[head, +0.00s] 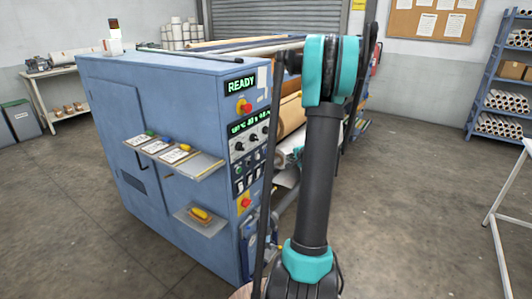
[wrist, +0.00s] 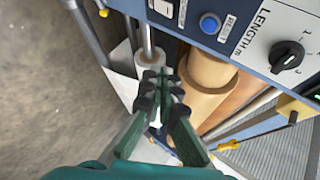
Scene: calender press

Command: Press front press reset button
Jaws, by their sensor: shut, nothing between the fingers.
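The blue reset button (wrist: 209,24), with a RESET label beside it, sits on a blue and white panel (wrist: 233,42) at the top of the wrist view. My gripper (wrist: 162,80) is shut and empty, its fingertips below and left of the button in that picture and apart from it. In the head view the blue press cabinet (head: 160,90) shows a green READY display (head: 240,85). I cannot make out the reset button there; my arm covers part of the press.
A LENGTH knob (wrist: 287,57) is right of the button. A cardboard-coloured roll (wrist: 206,82) and a white roll (wrist: 150,72) lie beyond my fingers. Red stop buttons (head: 245,107) and a small shelf (head: 205,168) are on the cabinet.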

